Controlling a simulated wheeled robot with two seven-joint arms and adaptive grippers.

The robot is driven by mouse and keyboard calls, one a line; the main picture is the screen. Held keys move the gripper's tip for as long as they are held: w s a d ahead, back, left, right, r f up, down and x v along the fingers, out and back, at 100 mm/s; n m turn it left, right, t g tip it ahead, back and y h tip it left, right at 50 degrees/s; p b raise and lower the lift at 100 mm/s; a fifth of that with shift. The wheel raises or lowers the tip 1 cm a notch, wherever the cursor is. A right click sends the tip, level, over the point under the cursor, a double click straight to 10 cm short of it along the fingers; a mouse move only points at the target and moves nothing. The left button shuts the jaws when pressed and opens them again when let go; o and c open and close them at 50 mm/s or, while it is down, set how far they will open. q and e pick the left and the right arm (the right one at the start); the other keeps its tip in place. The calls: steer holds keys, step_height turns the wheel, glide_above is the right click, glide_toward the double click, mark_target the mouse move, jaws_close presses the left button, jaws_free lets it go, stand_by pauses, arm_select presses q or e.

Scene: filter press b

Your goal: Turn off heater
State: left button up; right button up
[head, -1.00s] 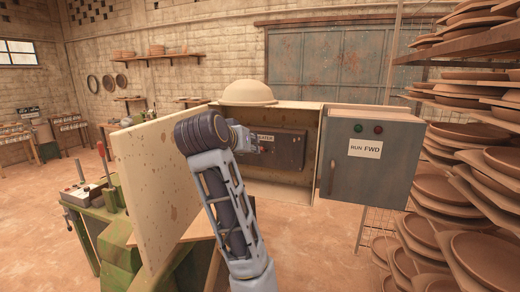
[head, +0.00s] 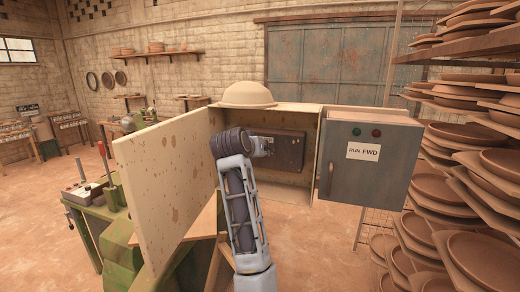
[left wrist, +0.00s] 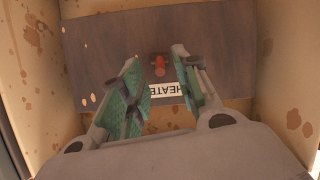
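The heater panel (head: 292,148) is a dark plate on the back wall inside an open cream cabinet (head: 311,130). In the left wrist view the panel (left wrist: 225,50) carries a red switch (left wrist: 159,66) and a white HEATER label (left wrist: 168,90), which appears upside down. My left gripper (left wrist: 158,58) is open, its green-padded fingers on either side of the switch in the picture. Contact cannot be told. In the head view my left arm hides the label, the switch and most of the gripper (head: 266,146). My right gripper is not in view.
The cabinet's cream door (head: 165,180) stands open at the left. A grey RUN FWD box (head: 370,165) with green and red buttons adjoins at the right. A hard hat (head: 248,94) sits on top. Racks of clay plates (head: 480,200) crowd the right side.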

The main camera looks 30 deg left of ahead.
arm_select(q)
steer(key=shift+x, duration=0.85)
jaws_close()
